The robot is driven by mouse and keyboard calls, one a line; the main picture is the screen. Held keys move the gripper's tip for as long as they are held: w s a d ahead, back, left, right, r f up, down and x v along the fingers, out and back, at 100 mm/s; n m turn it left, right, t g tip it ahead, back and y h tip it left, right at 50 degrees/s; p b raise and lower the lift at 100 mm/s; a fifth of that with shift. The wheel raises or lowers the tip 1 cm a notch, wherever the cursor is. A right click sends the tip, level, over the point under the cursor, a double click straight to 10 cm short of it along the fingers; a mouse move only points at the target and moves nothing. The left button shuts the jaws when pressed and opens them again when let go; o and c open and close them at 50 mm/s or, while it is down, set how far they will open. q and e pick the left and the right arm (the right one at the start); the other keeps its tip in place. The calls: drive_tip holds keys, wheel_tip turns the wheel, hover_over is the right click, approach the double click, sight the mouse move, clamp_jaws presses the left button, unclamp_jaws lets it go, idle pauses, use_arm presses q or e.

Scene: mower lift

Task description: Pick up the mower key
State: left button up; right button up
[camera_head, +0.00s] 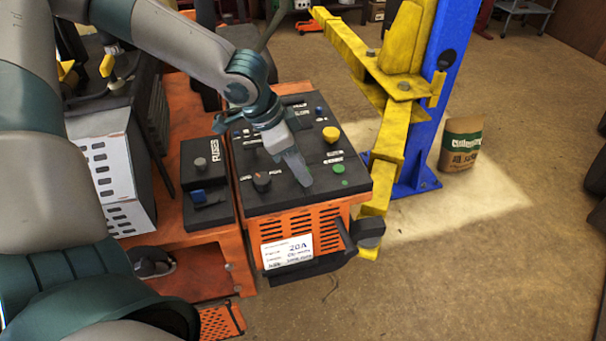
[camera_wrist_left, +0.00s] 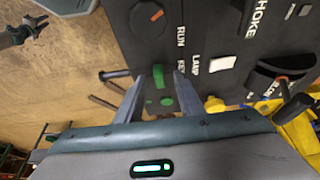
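The mower's black control panel (camera_head: 287,150) stands on the orange body. Two small green pieces sit near its front right corner: a rounder one (camera_head: 338,168) and a smaller one (camera_head: 343,182). In the left wrist view, green shapes (camera_wrist_left: 166,101) show close to the lettering KEY; which part is the key I cannot tell for sure. My left gripper (camera_head: 303,183) points down over the front of the panel, left of the green pieces in the head view. In the left wrist view its two fingers (camera_wrist_left: 158,76) are apart, with green showing between them. My right gripper is not in view.
A knob with a red mark (camera_head: 262,180), a yellow knob (camera_head: 330,134) and several switches rise from the panel. A fuse box (camera_head: 207,185) lies to its left. The yellow lift arm (camera_head: 390,145) and blue post (camera_head: 425,110) stand close on the right. The floor (camera_head: 470,270) at front right is clear.

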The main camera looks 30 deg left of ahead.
use_arm(q)
clamp_jaws()
wheel_tip(320, 180, up, 10)
drive_tip(key=shift+b, duration=0.3)
idle(0.7)
idle(0.3)
